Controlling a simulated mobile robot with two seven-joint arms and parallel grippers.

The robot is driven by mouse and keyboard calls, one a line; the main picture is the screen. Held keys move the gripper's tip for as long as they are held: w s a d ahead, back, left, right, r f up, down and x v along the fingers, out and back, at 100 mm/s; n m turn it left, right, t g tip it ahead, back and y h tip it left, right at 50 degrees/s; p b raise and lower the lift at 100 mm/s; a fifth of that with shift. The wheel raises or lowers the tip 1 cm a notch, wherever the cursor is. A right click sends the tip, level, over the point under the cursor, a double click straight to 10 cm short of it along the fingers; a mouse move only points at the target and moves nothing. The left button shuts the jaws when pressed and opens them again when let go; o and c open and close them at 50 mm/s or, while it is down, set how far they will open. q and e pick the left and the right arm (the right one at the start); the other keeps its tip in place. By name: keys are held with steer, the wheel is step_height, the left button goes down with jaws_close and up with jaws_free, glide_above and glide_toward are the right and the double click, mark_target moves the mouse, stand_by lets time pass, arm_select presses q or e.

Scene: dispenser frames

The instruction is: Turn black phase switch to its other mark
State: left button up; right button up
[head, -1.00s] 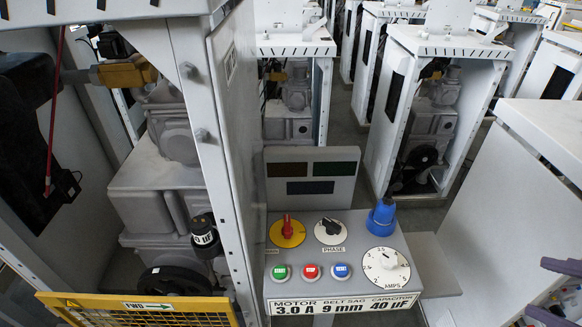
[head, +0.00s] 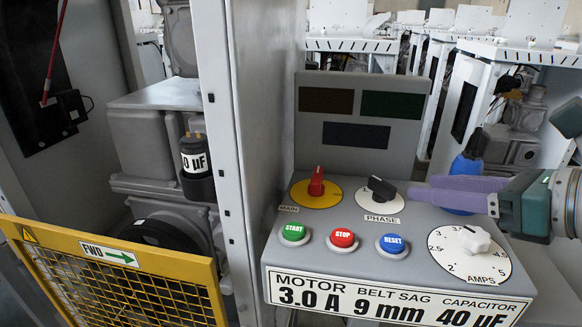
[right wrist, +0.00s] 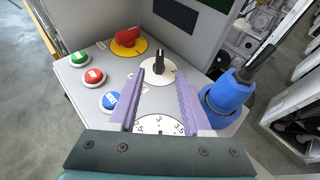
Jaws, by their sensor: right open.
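The black phase switch (head: 382,188) sits on a white disc marked PHASE (head: 380,219) on the sloping grey control panel (head: 340,265). In the head view its knob is tilted; in the right wrist view the knob (right wrist: 160,60) points up the picture. My right gripper (head: 415,192) comes in from the right, its purple fingers close beside the switch. In the right wrist view the fingers (right wrist: 158,82) are apart, with the switch ahead between their tips. I cannot tell whether they touch it. My left gripper is not in view.
A red main switch (head: 317,182) is left of the phase switch. Green, red and blue push buttons (head: 342,238) line the front. A white amps dial (head: 471,247) is at right, and a blue plug (right wrist: 222,100) stands behind my fingers. A yellow guard (head: 120,280) is at left.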

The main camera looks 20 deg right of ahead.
mark_target(384, 182)
steer(key=shift+x, duration=4.6)
jaws_close()
